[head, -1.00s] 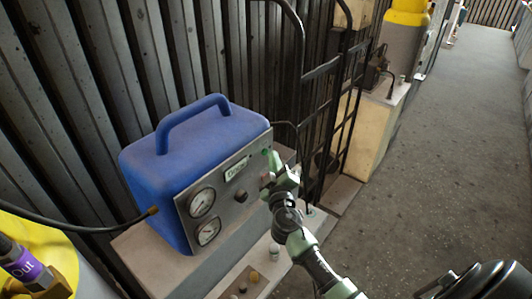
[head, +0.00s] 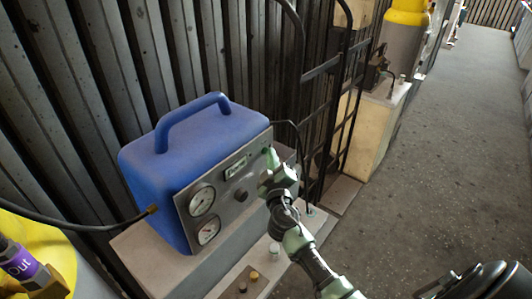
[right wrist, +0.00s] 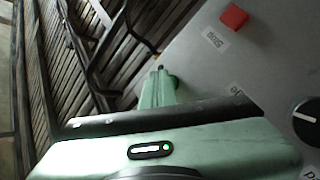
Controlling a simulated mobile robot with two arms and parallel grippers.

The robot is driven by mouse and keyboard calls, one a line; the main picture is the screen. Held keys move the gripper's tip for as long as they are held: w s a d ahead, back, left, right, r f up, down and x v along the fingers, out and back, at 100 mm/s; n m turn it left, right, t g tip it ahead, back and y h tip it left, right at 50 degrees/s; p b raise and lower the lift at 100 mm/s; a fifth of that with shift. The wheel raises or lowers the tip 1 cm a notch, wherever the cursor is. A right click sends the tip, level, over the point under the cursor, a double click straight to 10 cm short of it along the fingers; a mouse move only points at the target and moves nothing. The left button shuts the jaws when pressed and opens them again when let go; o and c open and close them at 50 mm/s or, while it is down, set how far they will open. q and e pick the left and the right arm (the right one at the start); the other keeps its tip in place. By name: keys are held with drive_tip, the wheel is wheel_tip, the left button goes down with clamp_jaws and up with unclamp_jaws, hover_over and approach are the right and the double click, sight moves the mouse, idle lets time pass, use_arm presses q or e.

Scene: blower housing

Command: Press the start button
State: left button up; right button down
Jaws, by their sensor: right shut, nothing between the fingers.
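The blue machine (head: 190,140) with a carrying handle stands on a pale block, its grey front panel (head: 222,205) facing me. My right gripper (head: 268,157) is shut and empty, its fingertips at the upper right part of the panel. In the right wrist view the shut fingers (right wrist: 158,88) reach the panel's edge. A small green round shape beside them may be the start button; the fingers partly cover it, and I cannot tell whether they touch. A red square button (right wrist: 234,17) sits beside a "Stop" label (right wrist: 215,40). My left gripper is not in view.
The panel carries two gauges (head: 202,200) and a dark knob (head: 240,196), also in the right wrist view (right wrist: 308,122). A black hose runs to its left side. A black metal frame (head: 330,120) stands behind on the right. The floor to the right is clear.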

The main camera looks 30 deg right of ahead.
idle(0.6)
drive_tip(key=shift+s+d, duration=0.2)
drive_tip(key=shift+s, duration=0.25)
drive_tip(key=s+d, duration=0.2)
drive_tip(key=s, duration=0.3)
drive_tip(key=shift+s+d, duration=0.15)
drive_tip(key=shift+s, duration=0.15)
idle(0.7)
